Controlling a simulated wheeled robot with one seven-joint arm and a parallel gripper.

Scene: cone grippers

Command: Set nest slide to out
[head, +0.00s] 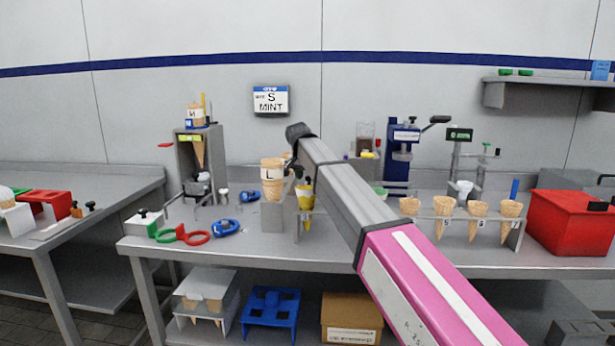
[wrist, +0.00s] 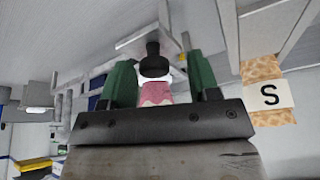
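In the wrist view my gripper (wrist: 155,82) has its two green fingers apart. A black knob (wrist: 153,60) shows between them, near the tips, over a pale grey plate or block. I see no clear contact with either finger. A pink patch shows in the gap below the knob; I cannot tell what it is. In the head view my arm reaches over the middle of the bench, and my gripper is mostly hidden behind it and the cone with an L sleeve (head: 272,172). No part is labelled nest slide, and I cannot tell whether the knob belongs to it.
A cone with an S sleeve (wrist: 270,95) stands close right of my gripper in the wrist view. A yellow cone (head: 306,198) hangs in a stand. A row of cones sits in a rack (head: 462,219), beside a red box (head: 568,222). A grey machine (head: 197,165) stands left.

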